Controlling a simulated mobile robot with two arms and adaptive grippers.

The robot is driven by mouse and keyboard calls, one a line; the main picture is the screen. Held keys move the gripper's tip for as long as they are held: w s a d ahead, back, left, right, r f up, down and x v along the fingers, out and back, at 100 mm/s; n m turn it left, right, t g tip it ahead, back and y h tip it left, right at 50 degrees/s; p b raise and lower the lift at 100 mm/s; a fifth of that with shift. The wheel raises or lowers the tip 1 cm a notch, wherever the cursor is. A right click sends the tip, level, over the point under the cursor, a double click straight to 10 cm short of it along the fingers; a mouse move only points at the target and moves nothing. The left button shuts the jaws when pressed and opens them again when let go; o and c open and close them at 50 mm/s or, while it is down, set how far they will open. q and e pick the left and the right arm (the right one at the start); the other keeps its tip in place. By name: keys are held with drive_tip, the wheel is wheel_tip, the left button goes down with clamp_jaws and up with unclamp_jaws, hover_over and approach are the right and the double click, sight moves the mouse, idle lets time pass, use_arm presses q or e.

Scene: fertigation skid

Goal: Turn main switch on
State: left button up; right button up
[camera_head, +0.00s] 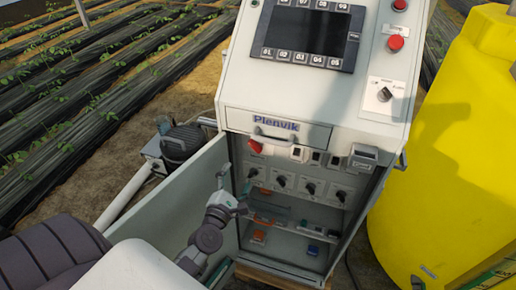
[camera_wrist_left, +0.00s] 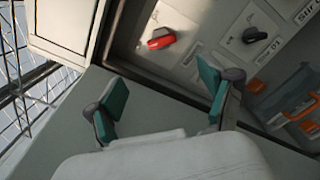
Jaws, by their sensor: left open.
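A grey control cabinet (camera_head: 330,95) stands with its lower door (camera_head: 185,195) swung open to the left. A red rotary knob (camera_head: 255,146) sits at the upper left of the opening. In the left wrist view, a red and black knob (camera_wrist_left: 160,38) is on a light panel beyond the fingers; I see no readable label for it. My left gripper (camera_head: 232,187) is in front of the opening, below the red knob and beside the door. Its teal fingers (camera_wrist_left: 161,76) are apart, with nothing held between them. My right gripper is not seen.
A row of black knobs (camera_head: 310,188) crosses the panel inside the cabinet. A drawer handle (camera_head: 274,138) sticks out above. A red button (camera_head: 396,42) is on the upper face. A yellow tank (camera_head: 450,150) stands close on the right. Planted rows (camera_head: 70,90) lie behind.

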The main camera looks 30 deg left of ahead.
use_arm(q)
drive_tip(key=p, duration=0.1)
approach(255, 148)
drive_tip(key=d+x, duration=0.1)
drive_tip(key=x, duration=0.6)
drive_tip(key=a+x, duration=0.1)
drive_tip(key=x, duration=0.1)
drive_tip(key=shift+w+a, duration=0.1)
drive_tip(key=shift+w, duration=0.45)
drive_tip(key=shift+w+a, duration=0.15)
drive_tip(key=c, duration=1.2)
drive_tip(key=shift+o, duration=0.2)
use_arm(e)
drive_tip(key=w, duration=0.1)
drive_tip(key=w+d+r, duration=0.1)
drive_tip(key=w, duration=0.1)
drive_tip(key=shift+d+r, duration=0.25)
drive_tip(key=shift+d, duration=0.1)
